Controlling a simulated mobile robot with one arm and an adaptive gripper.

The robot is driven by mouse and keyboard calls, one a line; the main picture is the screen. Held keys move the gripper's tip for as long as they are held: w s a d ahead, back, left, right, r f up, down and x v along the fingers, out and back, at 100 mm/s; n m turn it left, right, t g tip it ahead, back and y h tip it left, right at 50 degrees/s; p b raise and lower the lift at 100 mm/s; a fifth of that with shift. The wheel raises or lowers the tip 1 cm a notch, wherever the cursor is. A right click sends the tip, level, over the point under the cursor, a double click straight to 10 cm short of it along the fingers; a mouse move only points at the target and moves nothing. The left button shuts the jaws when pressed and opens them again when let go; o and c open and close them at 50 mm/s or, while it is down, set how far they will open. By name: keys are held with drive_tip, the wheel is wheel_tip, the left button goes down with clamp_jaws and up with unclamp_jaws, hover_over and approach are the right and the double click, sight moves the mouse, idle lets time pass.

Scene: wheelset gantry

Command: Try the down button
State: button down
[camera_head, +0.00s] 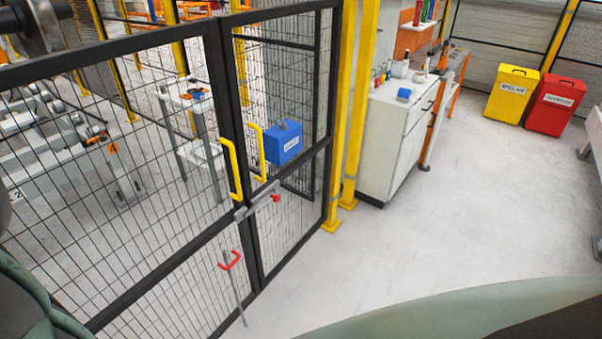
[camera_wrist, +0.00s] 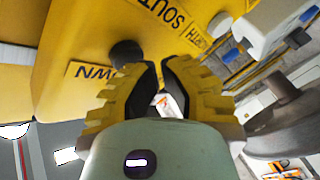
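A yellow pendant box (camera_wrist: 85,45) fills the upper left of the wrist view. Its lettering appears upside down. A label reading DOWN (camera_wrist: 92,72) sits next to a dark round button (camera_wrist: 126,52). SOUTH and NORTH labels show on the box further right. My gripper (camera_wrist: 160,68) has dark fingers with yellow ribbed outer sides. Its tips look brought together, with a small gap between the fingers lower down. The tips appear just right of the dark button in the picture; I cannot tell whether they touch the box. Neither pendant nor gripper shows in the head view.
A black mesh gate (camera_head: 228,150) with yellow handles and a latch bar (camera_head: 257,201) stands on the left in the head view. A white cabinet (camera_head: 393,140), a yellow bin (camera_head: 512,93) and a red bin (camera_head: 556,106) stand beyond it. The floor at right centre is clear.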

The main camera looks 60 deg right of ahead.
drive_tip(key=shift+w, duration=0.35)
idle(1.2)
drive_tip(key=shift+s+b, duration=0.2)
drive_tip(key=shift+b, duration=0.15)
drive_tip(key=shift+s, duration=0.6)
drive_tip(key=s+b, duration=0.2)
drive_tip(key=s, duration=0.3)
drive_tip(key=shift+b, duration=0.35)
drive_tip(key=shift+r, duration=0.1)
